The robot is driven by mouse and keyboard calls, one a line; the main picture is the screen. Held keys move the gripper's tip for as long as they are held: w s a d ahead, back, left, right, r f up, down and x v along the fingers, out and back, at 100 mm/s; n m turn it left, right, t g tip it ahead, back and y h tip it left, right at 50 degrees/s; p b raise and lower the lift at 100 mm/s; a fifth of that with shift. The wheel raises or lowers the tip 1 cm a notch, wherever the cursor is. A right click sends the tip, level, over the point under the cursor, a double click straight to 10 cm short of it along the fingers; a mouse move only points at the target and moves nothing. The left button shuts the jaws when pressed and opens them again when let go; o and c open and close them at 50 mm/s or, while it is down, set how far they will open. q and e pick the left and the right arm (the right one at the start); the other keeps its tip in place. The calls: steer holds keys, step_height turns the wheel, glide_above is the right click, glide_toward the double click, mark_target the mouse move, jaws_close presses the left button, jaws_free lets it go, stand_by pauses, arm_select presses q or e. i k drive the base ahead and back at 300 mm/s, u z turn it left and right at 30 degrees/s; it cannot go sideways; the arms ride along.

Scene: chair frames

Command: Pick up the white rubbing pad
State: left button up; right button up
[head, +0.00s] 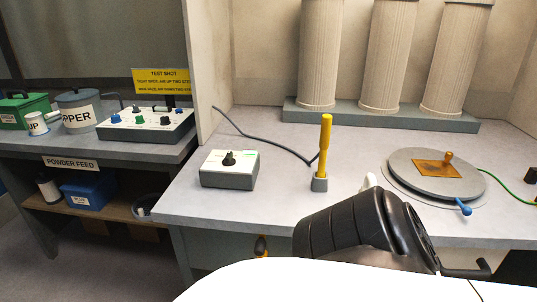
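A small white curved piece (369,181) shows on the grey bench, just behind a black ribbed link of mine. Most of it is hidden, and I cannot tell whether it is the white rubbing pad. No other white pad is clearly visible. The black link covers part of the bench's front edge. I cannot make out fingertips of either gripper, so I cannot tell whether one is near the white piece.
A grey turntable (407,177) with an orange plate (436,169) and blue-knobbed lever (464,208) stands right. A yellow-handled tool (325,145) stands upright mid-bench, beside a control box (228,170). Fluted columns (389,50) stand behind. A lower table (176,147) is left.

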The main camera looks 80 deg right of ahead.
mark_target(370, 181)
steer(key=u, duration=0.1)
steer(key=k, duration=1.45)
steer(key=z, duration=1.15)
